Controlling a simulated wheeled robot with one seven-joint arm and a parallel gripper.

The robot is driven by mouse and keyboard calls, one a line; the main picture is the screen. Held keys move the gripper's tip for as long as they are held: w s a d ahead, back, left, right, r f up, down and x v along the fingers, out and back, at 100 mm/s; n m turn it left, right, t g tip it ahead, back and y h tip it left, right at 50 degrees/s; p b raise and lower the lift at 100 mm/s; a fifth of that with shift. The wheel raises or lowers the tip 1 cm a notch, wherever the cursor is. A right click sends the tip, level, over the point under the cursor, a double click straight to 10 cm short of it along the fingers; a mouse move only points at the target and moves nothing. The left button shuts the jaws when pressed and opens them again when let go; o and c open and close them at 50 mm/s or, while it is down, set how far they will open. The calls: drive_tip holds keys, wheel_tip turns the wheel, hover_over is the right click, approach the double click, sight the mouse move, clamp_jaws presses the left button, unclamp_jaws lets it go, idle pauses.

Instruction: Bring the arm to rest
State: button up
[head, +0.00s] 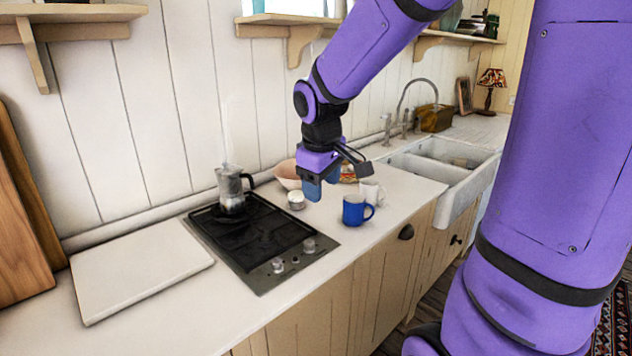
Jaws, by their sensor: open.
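My gripper (318,189) hangs from my purple arm above the white counter (365,238), pointing down. A blue mug (354,210) stands on the counter just right of and below the gripper in the picture. A white mug (372,192) stands behind the blue one. A small white round container (296,200) stands to the left of the gripper. A bowl (286,173) is partly hidden behind the gripper.
A moka pot (232,188) stands on the black hob (258,240). A white board (140,268) lies left of the hob. A white sink (447,165) with a tap (408,105) is to the right. Wooden shelves (288,24) stick out from the wall above.

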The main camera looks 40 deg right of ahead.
drive_tip(key=s+a+r+m+t+y, duration=0.1)
drive_tip(key=s+a+r+m, duration=0.1)
drive_tip(key=s, duration=0.6)
drive_tip(key=s+a+r+m+t, duration=0.2)
drive_tip(key=s+a+r, duration=0.2)
drive_tip(key=s, duration=0.5)
wheel_tip(320, 180, up, 2)
drive_tip(key=shift+r+y, duration=0.15)
drive_tip(key=shift+y, duration=0.25)
